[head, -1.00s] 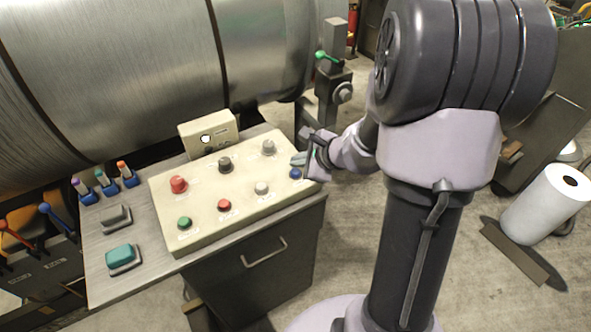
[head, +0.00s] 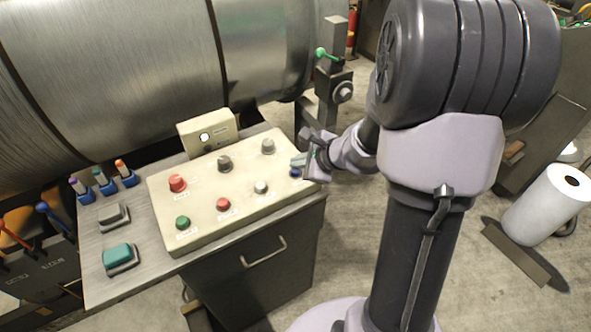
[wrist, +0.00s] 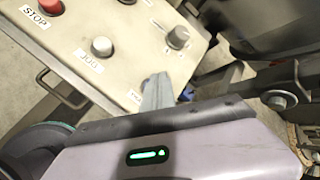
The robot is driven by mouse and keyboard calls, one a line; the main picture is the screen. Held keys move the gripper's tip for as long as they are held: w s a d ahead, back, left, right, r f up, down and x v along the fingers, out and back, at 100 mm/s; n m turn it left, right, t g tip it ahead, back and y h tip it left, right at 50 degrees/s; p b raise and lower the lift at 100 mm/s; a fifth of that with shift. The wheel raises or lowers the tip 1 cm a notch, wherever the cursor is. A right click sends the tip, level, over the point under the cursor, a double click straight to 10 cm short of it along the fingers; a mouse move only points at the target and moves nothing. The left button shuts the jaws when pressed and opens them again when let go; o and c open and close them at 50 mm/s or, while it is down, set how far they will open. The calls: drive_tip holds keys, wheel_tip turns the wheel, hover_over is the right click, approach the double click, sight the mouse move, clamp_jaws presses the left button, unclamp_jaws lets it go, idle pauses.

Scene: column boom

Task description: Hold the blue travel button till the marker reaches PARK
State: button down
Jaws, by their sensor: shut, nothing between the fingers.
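The blue travel button (head: 294,173) sits at the right front corner of the cream control panel (head: 200,218). In the wrist view a sliver of the blue button (wrist: 187,94) shows just right of the fingers. My gripper (head: 298,160) is shut and empty, its tips over the button. The fingers (wrist: 157,92) partly hide the button and its label, and I cannot tell whether they touch it. A small cream indicator box (head: 209,133) stands behind the panel with a round white spot in a dark window. Its lettering, including any PARK mark, is too small to read.
A large metal drum (head: 110,70) lies behind. A post with a green lever (head: 322,53) stands right.

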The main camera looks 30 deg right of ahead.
sight(298, 171)
drive_tip(key=shift+f+b, duration=0.55)
drive_tip(key=shift+b, duration=0.05)
idle(3.6)
drive_tip(key=shift+r, duration=0.15)
idle(1.1)
drive_tip(key=shift+r+p, duration=0.7)
drive_tip(key=shift+r, duration=0.1)
wheel_tip(298, 171, up, 5)
drive_tip(key=p, duration=0.4)
drive_tip(key=shift+r, duration=0.1)
